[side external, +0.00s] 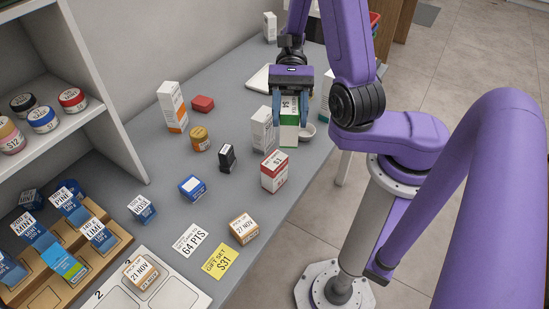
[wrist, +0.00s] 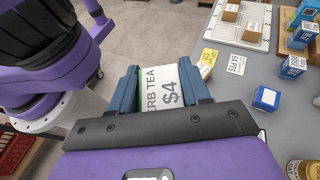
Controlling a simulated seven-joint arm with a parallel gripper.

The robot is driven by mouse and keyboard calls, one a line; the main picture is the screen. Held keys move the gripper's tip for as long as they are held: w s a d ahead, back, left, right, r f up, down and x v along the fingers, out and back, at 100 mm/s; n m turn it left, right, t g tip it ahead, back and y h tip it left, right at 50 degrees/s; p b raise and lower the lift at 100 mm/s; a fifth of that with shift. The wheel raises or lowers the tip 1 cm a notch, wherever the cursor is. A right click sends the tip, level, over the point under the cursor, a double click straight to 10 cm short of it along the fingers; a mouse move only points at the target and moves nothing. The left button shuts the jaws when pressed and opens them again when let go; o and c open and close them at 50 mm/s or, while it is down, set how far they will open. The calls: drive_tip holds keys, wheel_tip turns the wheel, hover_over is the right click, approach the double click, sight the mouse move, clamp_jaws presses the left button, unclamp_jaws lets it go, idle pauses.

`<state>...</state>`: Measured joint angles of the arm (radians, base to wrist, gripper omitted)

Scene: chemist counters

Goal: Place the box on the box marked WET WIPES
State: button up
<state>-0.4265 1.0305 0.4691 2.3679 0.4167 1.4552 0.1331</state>
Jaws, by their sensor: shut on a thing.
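My gripper (side external: 290,110) is shut on a green and white box (side external: 289,131) and holds it upright, seen from the side, near the counter's right edge. In the wrist view the box (wrist: 160,88) shows its white top reading "ERB TEA $4" between the two blue fingers. Whether its base touches the counter cannot be told. No label reading WET WIPES is legible in either view. Candidate boxes nearby are a tall white box (side external: 262,130) just left of the held box and a red and white box (side external: 274,171) in front of it.
A small white dish (side external: 307,131) is beside the held box. Price cards (side external: 190,240) lie in front.

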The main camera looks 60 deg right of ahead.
drive_tip(key=w+a+r+m+t+y, duration=0.2)
drive_tip(key=w+a+m+t, duration=0.1)
drive_tip(key=m+t, duration=0.35)
drive_tip(key=shift+n, duration=0.25)
drive_tip(key=shift+s+f, duration=0.1)
drive_tip(key=shift+f, duration=3.65)
drive_tip(key=o, duration=1.1)
drive_tip(key=shift+f, duration=0.1)
